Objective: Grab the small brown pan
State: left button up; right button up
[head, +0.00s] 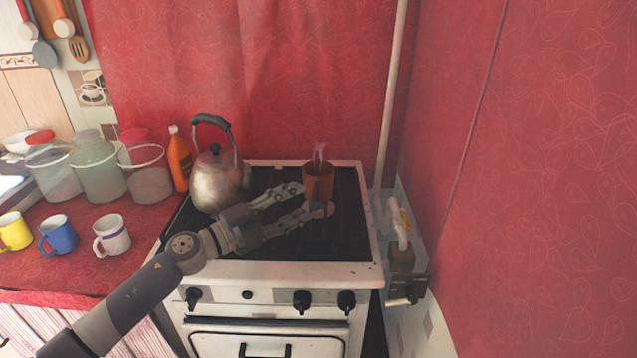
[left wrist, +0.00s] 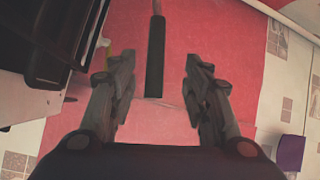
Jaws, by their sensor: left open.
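The small brown pan (head: 318,183) stands at the back right of the stove top in the head view, with a pale, blurred shape above its rim. My left gripper (head: 315,198) reaches over the stove from the left, its fingertips close in front of the pan. Its jaws are open with nothing gripped. In the left wrist view the two fingers (left wrist: 160,58) are apart. A dark bar (left wrist: 155,60) on a thinner rod shows in the gap between them; I cannot tell whether it is the pan's handle. My right gripper is not in view.
A metal kettle (head: 216,180) stands on the stove left of the pan, behind my arm. An orange bottle (head: 179,160), jars (head: 98,170) and several mugs (head: 111,236) fill the left counter. A pale pipe (head: 391,95) and red wall bound the right.

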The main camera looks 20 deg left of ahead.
aim_at(316, 193)
pick_arm(q)
jog(key=shift+w+a+f+p+x, duration=0.1)
jog(key=shift+f+x, duration=0.05)
jog(key=shift+x, duration=1)
jog(key=shift+w+a+f+p+x, duration=0.1)
jog(key=shift+f+p+x, duration=0.05)
jog(key=shift+x, duration=1)
jog(key=shift+w+a+f+p+x, duration=0.1)
jog(key=shift+f+x, duration=0.05)
jog(key=shift+x, duration=1)
jog(key=shift+s, duration=0.1)
grip_shut()
jog(key=shift+r, duration=0.15)
